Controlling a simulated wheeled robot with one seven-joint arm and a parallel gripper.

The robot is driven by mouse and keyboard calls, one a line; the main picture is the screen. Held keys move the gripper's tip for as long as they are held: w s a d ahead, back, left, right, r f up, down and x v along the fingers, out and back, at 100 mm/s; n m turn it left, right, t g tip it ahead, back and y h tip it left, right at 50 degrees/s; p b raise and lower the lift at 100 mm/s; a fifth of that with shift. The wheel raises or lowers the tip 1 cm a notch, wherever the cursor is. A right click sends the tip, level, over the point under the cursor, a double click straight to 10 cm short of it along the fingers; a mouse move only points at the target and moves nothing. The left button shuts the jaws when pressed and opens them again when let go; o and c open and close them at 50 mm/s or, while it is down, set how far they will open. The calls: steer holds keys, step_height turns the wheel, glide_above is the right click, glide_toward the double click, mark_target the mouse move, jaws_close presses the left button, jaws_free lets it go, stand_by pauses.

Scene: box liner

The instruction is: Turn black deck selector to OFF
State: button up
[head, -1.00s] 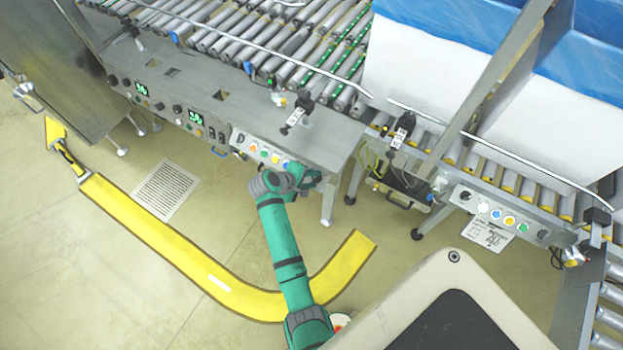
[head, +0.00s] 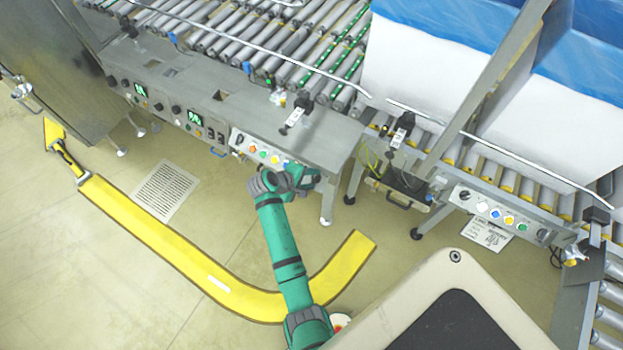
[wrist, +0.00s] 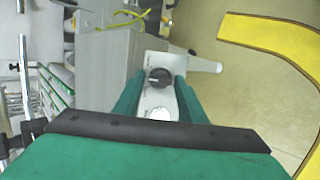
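The black deck selector (wrist: 159,77) is a round black knob with a light mark, on a pale control panel (wrist: 158,98) in the wrist view. My gripper (wrist: 160,76) is open, with one green finger on each side of the knob. I cannot tell whether the fingers touch it. A white round button (wrist: 160,114) sits on the same panel, closer to the camera. In the head view my gripper (head: 308,179) is at the right end of the left machine's button panel (head: 236,141) and hides the knob there.
A second control panel (head: 503,213) with coloured buttons and black knobs is on the right machine. Roller conveyors (head: 290,45) lie behind the panels. A leg (head: 327,206) of the left machine stands near my gripper.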

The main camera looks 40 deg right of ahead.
steer(key=v, duration=1)
steer(key=shift+s+a, duration=0.2)
steer(key=shift+a, duration=0.05)
steer(key=shift+w+r, duration=0.1)
steer(key=s+a+f+n+t+y, duration=0.1)
steer(key=s+a+f+t+y, duration=0.2)
steer(key=s+a, duration=0.4)
steer(key=s+a+f+t+y, duration=0.2)
steer(key=s+a+f+t, duration=0.25)
steer(key=s+a, duration=0.2)
steer(key=s+a+r+m+t+y, duration=0.1)
steer(key=s+a+r, duration=0.4)
steer(key=r, duration=0.6)
steer(key=s+a+r+m+t+y, duration=0.2)
steer(key=s+a+r+t, duration=0.3)
steer(key=s+r, duration=0.5)
steer(key=shift+r+m+t+y, duration=0.3)
steer(key=shift+r+m+t, duration=0.35)
steer(key=shift+m+t, duration=0.15)
steer(key=shift+s+a, duration=0.1)
steer(key=shift+a, duration=0.05)
